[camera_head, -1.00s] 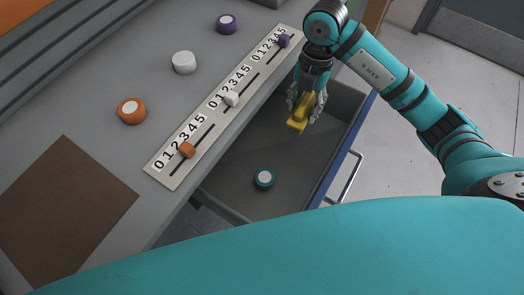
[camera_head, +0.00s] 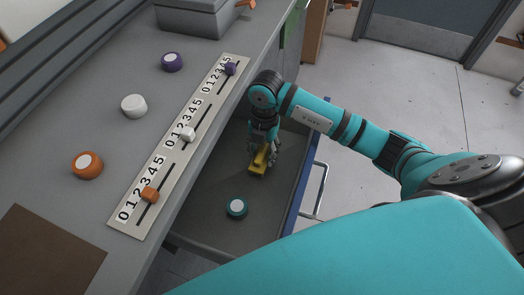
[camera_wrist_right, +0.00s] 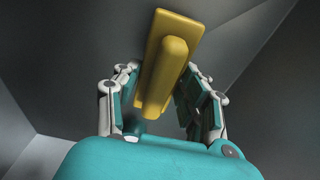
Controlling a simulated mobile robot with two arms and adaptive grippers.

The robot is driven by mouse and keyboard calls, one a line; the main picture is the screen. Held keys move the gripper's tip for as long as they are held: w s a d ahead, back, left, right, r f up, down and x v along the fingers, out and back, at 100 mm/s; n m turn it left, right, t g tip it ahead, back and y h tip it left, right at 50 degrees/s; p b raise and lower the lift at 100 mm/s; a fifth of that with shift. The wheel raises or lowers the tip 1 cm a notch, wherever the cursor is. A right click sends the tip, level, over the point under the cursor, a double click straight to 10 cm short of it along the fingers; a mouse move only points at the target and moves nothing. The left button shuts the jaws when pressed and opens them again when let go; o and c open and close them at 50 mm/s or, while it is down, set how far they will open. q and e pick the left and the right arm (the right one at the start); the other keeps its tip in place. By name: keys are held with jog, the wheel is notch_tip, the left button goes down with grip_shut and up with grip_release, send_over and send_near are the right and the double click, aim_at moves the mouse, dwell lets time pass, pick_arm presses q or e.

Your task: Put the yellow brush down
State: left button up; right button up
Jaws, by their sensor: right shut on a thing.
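The yellow brush (camera_head: 257,163) is in my right gripper (camera_head: 262,152), inside the open drawer (camera_head: 206,217). In the right wrist view the brush (camera_wrist_right: 167,72) sits between the two fingers of my right gripper (camera_wrist_right: 162,98), which are shut on its handle. Its flat yellow plate faces away from the palm. The drawer floor lies beyond it; I cannot tell whether the brush touches the floor. My left gripper is not in view.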

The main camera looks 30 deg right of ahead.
jog(key=shift+f, duration=0.1)
jog(key=o, duration=1.1)
jog(key=shift+o, duration=0.2)
notch_tip(320, 180, up, 12)
jog(key=w+d, duration=0.1)
